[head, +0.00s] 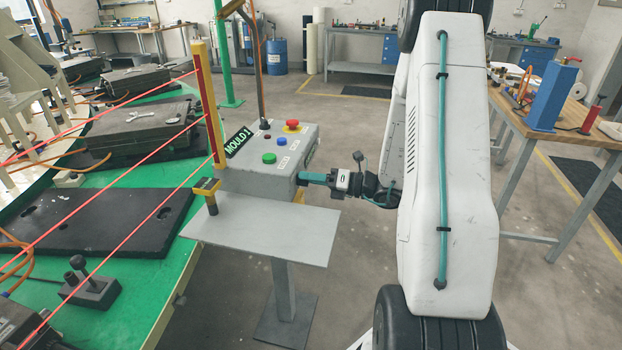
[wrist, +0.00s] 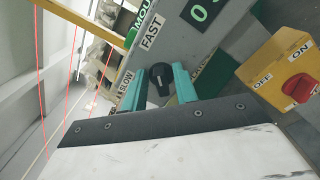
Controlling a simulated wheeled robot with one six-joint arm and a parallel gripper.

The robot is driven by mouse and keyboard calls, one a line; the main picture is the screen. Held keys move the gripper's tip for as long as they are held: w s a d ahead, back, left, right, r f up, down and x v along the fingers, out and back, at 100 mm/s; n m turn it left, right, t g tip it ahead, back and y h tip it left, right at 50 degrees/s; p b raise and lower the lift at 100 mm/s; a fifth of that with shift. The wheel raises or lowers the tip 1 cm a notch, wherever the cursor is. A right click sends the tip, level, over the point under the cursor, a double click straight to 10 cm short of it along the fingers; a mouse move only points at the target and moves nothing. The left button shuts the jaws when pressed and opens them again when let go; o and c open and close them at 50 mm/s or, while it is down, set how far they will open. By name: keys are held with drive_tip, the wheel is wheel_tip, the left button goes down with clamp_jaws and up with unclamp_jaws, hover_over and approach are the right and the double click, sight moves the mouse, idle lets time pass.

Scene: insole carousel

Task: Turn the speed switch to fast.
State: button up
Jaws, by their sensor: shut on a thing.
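The speed switch is a black rotary knob (wrist: 159,82) on the side face of the grey control box (head: 250,182). In the wrist view it sits between the teal fingers of my gripper (wrist: 158,88), which are shut on it. The FAST label (wrist: 152,32) lies above the knob and the SLOW label (wrist: 125,82) to its left. I cannot tell clearly which label the knob's pointer faces. In the head view my gripper (head: 312,179) reaches the box's right side, and the knob is too small to make out.
The box top carries a red button (head: 292,124), a green button (head: 269,158) and a blue button (head: 282,141). A yellow box with a red OFF/ON switch (wrist: 299,88) is at right in the wrist view. A grey shelf (head: 262,232) extends below the control box.

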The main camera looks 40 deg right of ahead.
idle(0.3)
drive_tip(key=o, duration=0.6)
drive_tip(key=shift+d, duration=0.1)
drive_tip(key=v, duration=0.7)
drive_tip(key=shift+s+d, duration=0.2)
drive_tip(key=shift+s, duration=0.15)
drive_tip(key=s+a+r+n+g, duration=0.45)
drive_tip(key=a+n+g, duration=0.25)
drive_tip(key=a+n, duration=0.3)
drive_tip(key=s+a+r+n+g, duration=0.3)
drive_tip(key=a+r+n+g, duration=0.3)
drive_tip(key=a+n, duration=0.4)
drive_tip(key=s+r+n+h, duration=0.2)
drive_tip(key=s+n+h, duration=0.1)
drive_tip(key=n, duration=0.3)
drive_tip(key=s+a+r+n+h, duration=0.1)
drive_tip(key=s+r+n+h, duration=0.1)
drive_tip(key=s+n+h, duration=0.2)
drive_tip(key=s+a+r+n+h, duration=0.1)
drive_tip(key=s+n+h, duration=0.3)
drive_tip(key=s+n, duration=0.2)
drive_tip(key=shift+s+a+r+n, duration=0.15)
drive_tip(key=shift+s+r+n, duration=0.25)
drive_tip(key=shift+n, duration=0.4)
